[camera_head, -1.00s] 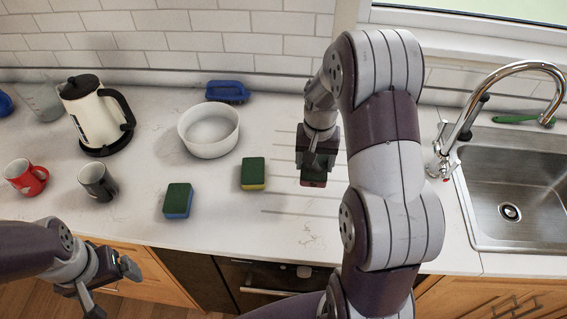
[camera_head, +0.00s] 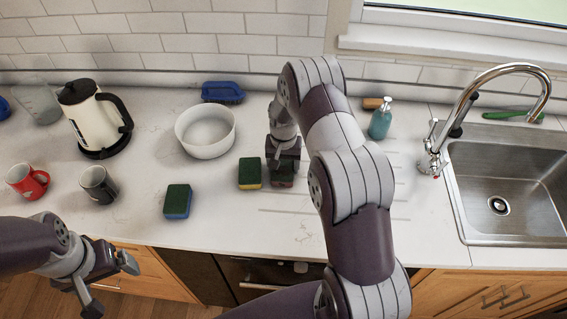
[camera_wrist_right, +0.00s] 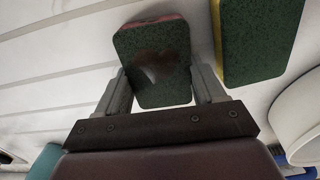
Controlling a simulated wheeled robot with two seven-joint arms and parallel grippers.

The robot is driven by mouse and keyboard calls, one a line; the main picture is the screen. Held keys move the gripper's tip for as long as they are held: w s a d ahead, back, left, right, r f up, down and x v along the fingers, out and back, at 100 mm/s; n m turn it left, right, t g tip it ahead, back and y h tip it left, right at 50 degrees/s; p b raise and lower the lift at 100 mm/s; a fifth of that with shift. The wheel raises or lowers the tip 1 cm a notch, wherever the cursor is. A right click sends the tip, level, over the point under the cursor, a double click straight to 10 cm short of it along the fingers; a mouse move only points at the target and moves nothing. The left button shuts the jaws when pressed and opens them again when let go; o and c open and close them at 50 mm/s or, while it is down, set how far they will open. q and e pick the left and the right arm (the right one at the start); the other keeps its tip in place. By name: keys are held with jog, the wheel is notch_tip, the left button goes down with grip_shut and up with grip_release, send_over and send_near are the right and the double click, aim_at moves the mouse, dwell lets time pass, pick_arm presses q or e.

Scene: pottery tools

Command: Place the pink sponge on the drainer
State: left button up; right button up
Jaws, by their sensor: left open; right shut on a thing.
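The pink sponge (camera_wrist_right: 153,62) has a dark green top and a pink edge. In the right wrist view it sits between the two fingers of my right gripper (camera_wrist_right: 162,90), which is shut on it. In the head view the pink sponge (camera_head: 282,181) is mostly hidden under my right gripper (camera_head: 283,166). It is low over the left part of the drainer (camera_head: 288,211), a grooved area of the counter. I cannot tell whether it touches the surface. My left gripper (camera_head: 108,283) is open and empty at the front left, off the counter's edge.
A green-and-yellow sponge (camera_head: 250,173) lies just left of the held one. A green-and-blue sponge (camera_head: 177,201) lies further left. A white bowl (camera_head: 206,132), blue brush (camera_head: 222,92), soap bottle (camera_head: 380,120) and sink (camera_head: 505,195) surround the drainer. Its right part is clear.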

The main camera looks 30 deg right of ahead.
aim_at(283, 167)
jog(key=o, duration=0.6)
jog(key=shift+c, duration=0.2)
jog(key=shift+o, duration=0.5)
jog(key=shift+w+f, duration=0.1)
notch_tip(283, 167, up, 12)
jog(key=b, duration=0.3)
jog(key=s+a+r+n, duration=0.1)
jog(key=s+a+n, duration=0.1)
jog(key=s, duration=0.4)
jog(key=s+a+n+t, duration=0.1)
jog(key=s+a+n, duration=0.1)
jog(key=s+a, duration=0.2)
jog(key=s+a+r+n, duration=0.1)
jog(key=s+a+n, duration=0.1)
jog(key=s, duration=0.8)
jog(key=shift+s+a+r+n, duration=0.15)
jog(key=shift+a+r+n, duration=0.2)
jog(key=shift+a, duration=0.55)
